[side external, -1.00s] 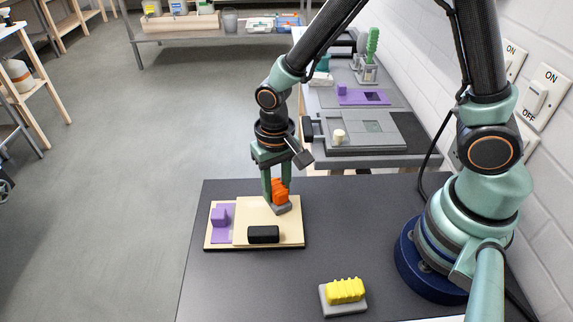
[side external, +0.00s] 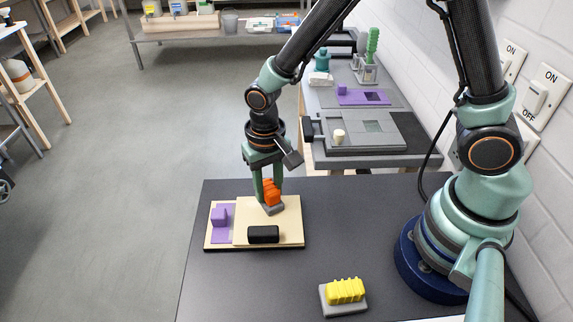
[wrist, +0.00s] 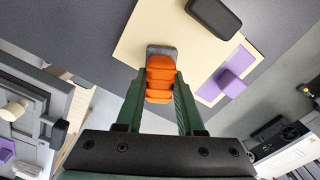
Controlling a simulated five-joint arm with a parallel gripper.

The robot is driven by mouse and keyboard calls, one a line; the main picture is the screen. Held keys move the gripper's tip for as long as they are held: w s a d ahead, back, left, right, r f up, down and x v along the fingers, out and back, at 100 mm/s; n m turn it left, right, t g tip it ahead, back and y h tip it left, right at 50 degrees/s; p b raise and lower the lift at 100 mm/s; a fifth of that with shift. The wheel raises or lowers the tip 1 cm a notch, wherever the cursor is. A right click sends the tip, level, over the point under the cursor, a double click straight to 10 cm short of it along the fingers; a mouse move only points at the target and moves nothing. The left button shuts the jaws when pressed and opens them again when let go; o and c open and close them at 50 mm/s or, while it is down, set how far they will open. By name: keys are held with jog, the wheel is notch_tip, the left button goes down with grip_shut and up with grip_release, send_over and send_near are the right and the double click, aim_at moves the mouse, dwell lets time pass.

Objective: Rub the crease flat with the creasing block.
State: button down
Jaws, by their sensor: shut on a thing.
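My gripper (side external: 268,192) is shut on an orange ribbed grip with a grey foot, the creasing block (side external: 271,193). The wrist view shows the orange grip (wrist: 160,80) between my two fingers, with the grey foot beyond it. The block is over the cream sheet (side external: 284,231) on the board, near its far edge; I cannot tell whether the foot touches it. A black block (side external: 263,234) lies on the sheet's near part. A purple plate with a raised purple knob (side external: 219,216) is at the board's left. I cannot make out the crease.
A yellow ribbed block on a grey foot (side external: 345,291) stands at the front of the dark table (side external: 240,290). A side bench (side external: 393,157) behind holds a grey plate, a purple plate and a green brush. The table between board and yellow block is clear.

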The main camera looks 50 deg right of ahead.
jog(key=shift+w+a, duration=0.95)
jog(key=shift+a, duration=0.05)
jog(key=shift+w+a, duration=1.35)
jog(key=shift+w, duration=0.05)
jog(key=shift+s+d, duration=0.1)
jog(key=shift+s+d, duration=1.35)
jog(key=shift+s+d, duration=0.1)
jog(key=shift+s+d, duration=1.35)
jog(key=shift+s+d, duration=1.35)
